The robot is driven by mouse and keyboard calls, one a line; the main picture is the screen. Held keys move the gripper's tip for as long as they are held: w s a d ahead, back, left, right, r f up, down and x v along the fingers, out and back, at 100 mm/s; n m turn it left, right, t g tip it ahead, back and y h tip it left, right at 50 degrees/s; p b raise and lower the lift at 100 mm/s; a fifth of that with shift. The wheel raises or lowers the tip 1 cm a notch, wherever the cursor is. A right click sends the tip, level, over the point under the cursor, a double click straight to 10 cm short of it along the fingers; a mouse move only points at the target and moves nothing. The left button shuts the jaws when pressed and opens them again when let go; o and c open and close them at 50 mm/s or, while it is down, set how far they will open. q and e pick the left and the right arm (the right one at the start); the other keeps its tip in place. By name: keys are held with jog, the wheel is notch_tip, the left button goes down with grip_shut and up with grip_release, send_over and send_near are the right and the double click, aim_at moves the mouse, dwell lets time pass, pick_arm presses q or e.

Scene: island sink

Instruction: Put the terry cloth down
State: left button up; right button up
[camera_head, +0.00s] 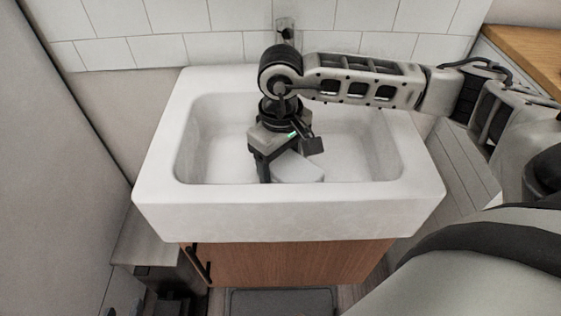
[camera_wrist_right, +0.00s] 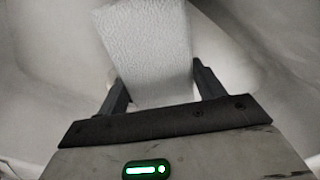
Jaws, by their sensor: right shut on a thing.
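A white textured terry cloth (camera_wrist_right: 148,48) lies between the fingers of my right gripper in the right wrist view. My right gripper (camera_wrist_right: 160,88) is shut on it. In the head view, the right gripper (camera_head: 283,165) reaches down into the white sink basin (camera_head: 170,205). A pale flat part of the cloth (camera_head: 298,170) shows just below and right of its fingers, low in the basin. I cannot tell whether the cloth touches the basin floor. A grey and dark shape at the lower left may be my left gripper (camera_head: 160,278); its fingers are not clear.
A wooden cabinet (camera_head: 285,263) with a dark handle stands under the sink. The tap (camera_head: 285,28) is at the back against the tiled wall. A wooden counter (camera_head: 530,48) is at the upper right. The left side of the basin is clear.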

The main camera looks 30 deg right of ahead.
aim_at(281, 160)
jog(key=shift+f+b, duration=0.35)
jog(key=shift+f, duration=0.2)
jog(key=o, duration=0.9)
jog(key=shift+r, duration=0.15)
jog(key=shift+o, duration=0.2)
notch_tip(281, 160, up, 12)
jog(key=p, duration=0.1)
jog(key=shift+r, duration=0.15)
